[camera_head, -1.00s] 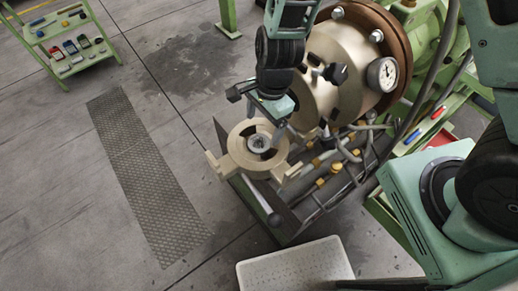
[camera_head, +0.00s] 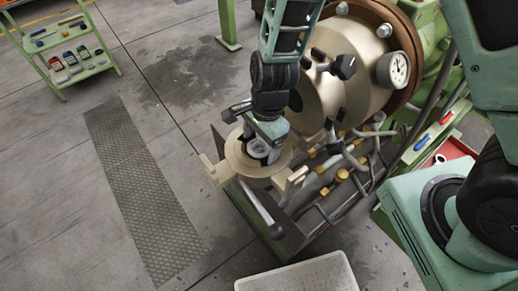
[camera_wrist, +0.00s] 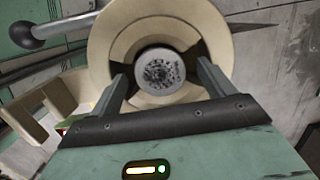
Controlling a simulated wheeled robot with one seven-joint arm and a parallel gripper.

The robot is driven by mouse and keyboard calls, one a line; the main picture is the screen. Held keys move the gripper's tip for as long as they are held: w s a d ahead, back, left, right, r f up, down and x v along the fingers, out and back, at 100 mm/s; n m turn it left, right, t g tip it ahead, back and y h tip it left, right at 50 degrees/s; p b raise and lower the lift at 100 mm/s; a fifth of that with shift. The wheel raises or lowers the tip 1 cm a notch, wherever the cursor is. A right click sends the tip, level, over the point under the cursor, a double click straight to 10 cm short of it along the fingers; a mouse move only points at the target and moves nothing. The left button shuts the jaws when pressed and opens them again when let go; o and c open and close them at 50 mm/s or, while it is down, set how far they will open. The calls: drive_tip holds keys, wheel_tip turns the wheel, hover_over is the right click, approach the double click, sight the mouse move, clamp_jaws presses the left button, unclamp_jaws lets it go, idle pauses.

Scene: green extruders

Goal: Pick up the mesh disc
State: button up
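The mesh disc (camera_wrist: 158,71) is a small, round, grey piece with a dark speckled face. It sits in the centre of a cream ring-shaped holder (camera_wrist: 104,48) in the wrist view. In the head view the holder (camera_head: 236,163) is at the front of the machine, and my gripper (camera_head: 262,143) is over its centre, partly hiding the disc. My gripper also shows in the wrist view (camera_wrist: 162,66), with its two fingers apart, one on each side of the disc. Gaps show between the fingers and the disc; I cannot tell the exact depth.
A metal handle (camera_head: 258,203) sticks out below the holder. The big round extruder head (camera_head: 345,95) with a gauge (camera_head: 393,69) and hoses stands close on the right. A white perforated tray (camera_head: 300,275) is at the bottom. A green cart (camera_head: 75,73) is at the upper left; open floor lies left.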

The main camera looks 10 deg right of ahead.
drive_tip(key=c, duration=1.2)
